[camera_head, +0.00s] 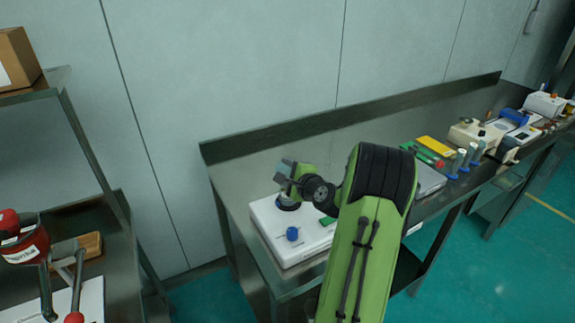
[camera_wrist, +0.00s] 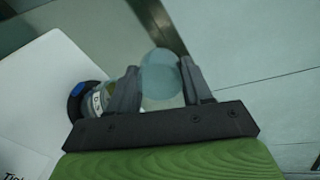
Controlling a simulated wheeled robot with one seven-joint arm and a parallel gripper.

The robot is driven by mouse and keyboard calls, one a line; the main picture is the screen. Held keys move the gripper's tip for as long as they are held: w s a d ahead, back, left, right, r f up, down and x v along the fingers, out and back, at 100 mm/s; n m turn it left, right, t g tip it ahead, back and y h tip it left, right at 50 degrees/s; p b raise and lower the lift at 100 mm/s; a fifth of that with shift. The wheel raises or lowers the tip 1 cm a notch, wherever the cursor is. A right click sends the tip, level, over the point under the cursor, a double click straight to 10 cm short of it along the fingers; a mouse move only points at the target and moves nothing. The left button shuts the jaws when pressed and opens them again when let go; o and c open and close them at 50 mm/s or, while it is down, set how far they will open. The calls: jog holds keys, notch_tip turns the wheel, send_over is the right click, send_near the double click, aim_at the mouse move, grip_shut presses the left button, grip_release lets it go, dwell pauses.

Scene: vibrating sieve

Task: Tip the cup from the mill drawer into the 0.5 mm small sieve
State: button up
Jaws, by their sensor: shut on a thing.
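My gripper (camera_wrist: 160,88) is shut on a translucent blue-green cup (camera_wrist: 160,72), whose round outline shows between the fingers in the wrist view. In the head view my gripper (camera_head: 287,172) is above the left end of the bench. A small round sieve (camera_wrist: 93,98) with a pale label and dark rim stands on a white surface, left of and partly behind the left finger; its label is too small to read. In the head view a dark round part (camera_head: 288,204) shows beneath the gripper. The cup's contents and exact tilt cannot be told.
The white machine (camera_head: 270,222) with a blue knob (camera_head: 292,234) sits on the steel bench (camera_head: 240,172). Further right are a yellow box (camera_head: 436,145), blue-and-white bottles and instruments. A rack with a red-topped device (camera_head: 22,240) stands at left. My arm hides part of the bench.

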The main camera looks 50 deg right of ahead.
jog(key=shift+w+d+r+g+y+p, duration=0.2)
jog(key=shift+g+p, duration=0.5)
jog(key=shift+p, duration=1.6)
jog(key=shift+w+a+r+g+y+p, duration=0.2)
jog(key=shift+g+p, duration=0.5)
jog(key=shift+p, duration=1.65)
jog(key=shift+d+r+g+y+p, duration=0.1)
jog(key=shift+r+g+y+p, duration=0.4)
jog(key=shift+p, duration=1.8)
jog(key=g+p, duration=0.2)
jog(key=p, duration=0.1)
jog(key=shift+w+f+p, duration=0.1)
jog(key=shift+p, duration=0.25)
